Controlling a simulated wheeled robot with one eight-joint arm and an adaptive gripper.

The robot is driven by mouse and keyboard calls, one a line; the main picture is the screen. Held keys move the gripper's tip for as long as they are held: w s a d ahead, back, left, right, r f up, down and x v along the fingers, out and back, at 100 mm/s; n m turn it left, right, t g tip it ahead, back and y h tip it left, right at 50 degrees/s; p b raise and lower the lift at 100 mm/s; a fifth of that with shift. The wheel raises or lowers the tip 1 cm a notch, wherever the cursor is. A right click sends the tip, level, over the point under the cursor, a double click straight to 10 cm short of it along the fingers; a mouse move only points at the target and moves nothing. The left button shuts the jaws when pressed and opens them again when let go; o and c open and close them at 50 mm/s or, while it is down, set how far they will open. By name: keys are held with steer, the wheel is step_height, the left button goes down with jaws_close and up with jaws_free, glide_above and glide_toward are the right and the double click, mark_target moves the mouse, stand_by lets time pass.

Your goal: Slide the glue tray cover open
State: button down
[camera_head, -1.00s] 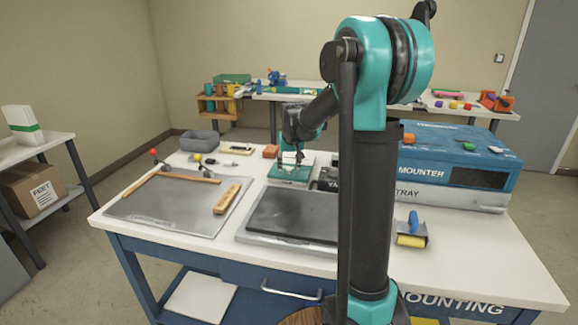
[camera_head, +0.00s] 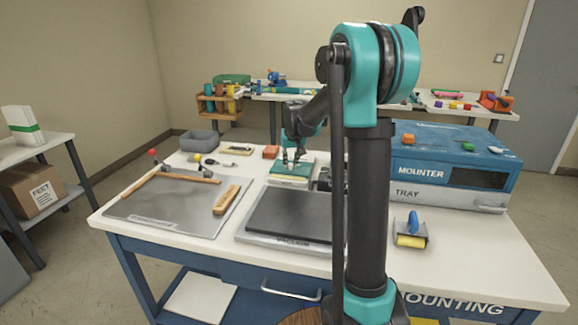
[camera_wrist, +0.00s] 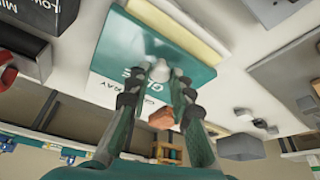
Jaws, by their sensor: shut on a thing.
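The cover also shows at the back of the bench in the head view (camera_head: 303,169). A cream-yellow strip of the glue tray (camera_wrist: 185,24) is exposed along one edge of the cover; in the head view this tray strip is at the front (camera_head: 289,181). My gripper (camera_wrist: 172,76) is shut on the knob, and its fingers partly hide the lettering. In the head view my gripper (camera_head: 292,163) is small and dark above the cover.
A dark-topped vacuum plate (camera_head: 290,216) lies in front of the glue tray. The blue mounter (camera_head: 440,155) and a blue-handled roller (camera_head: 411,238) are at right. An orange block (camera_head: 271,152) sits close behind.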

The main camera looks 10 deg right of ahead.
steer(key=w+d, duration=0.1)
steer(key=w, duration=0.1)
steer(key=w+d, duration=0.1)
steer(key=w, duration=0.2)
steer(key=w+d, duration=0.1)
steer(key=w, duration=0.2)
steer(key=shift+w+d, duration=0.2)
steer(key=c, duration=1.3)
jaws_free()
steer(key=shift+c, duration=0.2)
steer(key=v, duration=1.2)
steer(key=shift+s, duration=0.25)
